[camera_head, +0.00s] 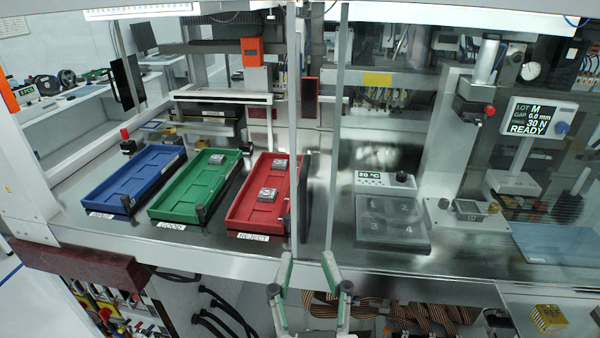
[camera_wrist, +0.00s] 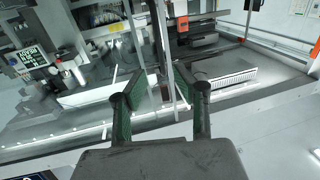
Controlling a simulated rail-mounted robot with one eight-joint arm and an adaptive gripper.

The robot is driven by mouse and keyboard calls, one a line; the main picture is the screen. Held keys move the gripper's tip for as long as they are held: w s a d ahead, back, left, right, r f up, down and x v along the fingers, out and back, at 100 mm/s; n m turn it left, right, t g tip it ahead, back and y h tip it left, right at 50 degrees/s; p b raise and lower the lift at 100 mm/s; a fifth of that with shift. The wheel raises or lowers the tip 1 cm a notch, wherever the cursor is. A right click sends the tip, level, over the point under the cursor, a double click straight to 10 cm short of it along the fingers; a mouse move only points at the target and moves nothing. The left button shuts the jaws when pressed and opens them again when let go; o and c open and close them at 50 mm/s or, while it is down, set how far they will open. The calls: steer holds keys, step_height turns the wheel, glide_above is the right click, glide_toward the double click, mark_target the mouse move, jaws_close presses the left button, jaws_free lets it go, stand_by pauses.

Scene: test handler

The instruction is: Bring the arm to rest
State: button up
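My gripper (camera_head: 307,279) is at the bottom centre of the head view, in front of the handler's front edge. Its two green-padded fingers stand apart with nothing between them. The wrist view also shows the gripper (camera_wrist: 154,92) with its fingers spread and empty. Beyond the fingers, the wrist view shows the handler's glass front and frame at a tilt. The rest of my arm is mostly out of view.
Blue (camera_head: 104,202), green (camera_head: 159,207) and red (camera_head: 240,215) trays stand on the left deck. The green and red trays hold small devices. A numbered plate (camera_head: 362,246) and a READY display (camera_head: 531,145) stand to the right. A glass front and upright post (camera_head: 337,120) border the deck.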

mark_target(301, 210)
steer(key=shift+w, duration=0.15)
steer(key=shift+w+a, duration=0.1)
steer(key=shift+w, duration=4.15)
steer(key=shift+s, duration=0.1)
steer(key=shift+w, duration=1.7)
steer(key=shift+w+a, duration=0.15)
steer(key=shift+a, duration=0.05)
steer(key=shift+a+b, duration=0.35)
steer(key=shift+a, duration=0.15)
